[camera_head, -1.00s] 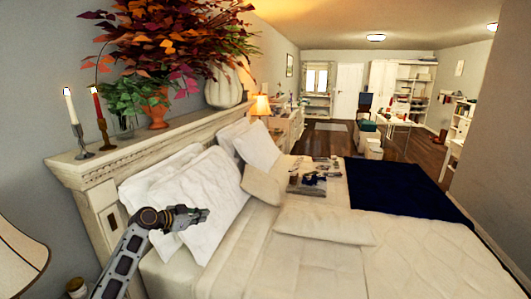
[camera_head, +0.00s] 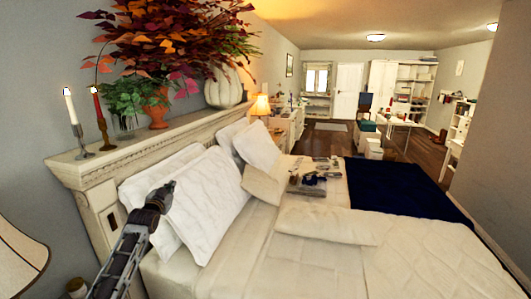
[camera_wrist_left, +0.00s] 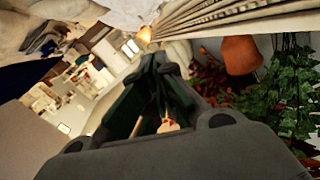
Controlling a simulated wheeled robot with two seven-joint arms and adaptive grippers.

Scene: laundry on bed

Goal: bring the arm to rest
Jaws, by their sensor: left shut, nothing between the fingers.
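My left gripper (camera_head: 166,189) is shut and empty. In the head view it is in front of the white pillows (camera_head: 208,205) at the head of the bed, pointing up and to the right. I cannot tell whether it touches them. In the left wrist view its dark fingers (camera_wrist_left: 165,66) come together at the tips. That view is tilted, with the room at the left and the plant and pot at the right. My right gripper is in neither view.
A headboard ledge (camera_head: 190,131) holds candles (camera_head: 72,110), a potted plant (camera_head: 157,108) and a white pumpkin (camera_head: 224,92). A lamp shade (camera_head: 18,255) stands at the lower left. Folded clothes (camera_head: 312,180) and a navy blanket (camera_head: 402,188) lie on the bed.

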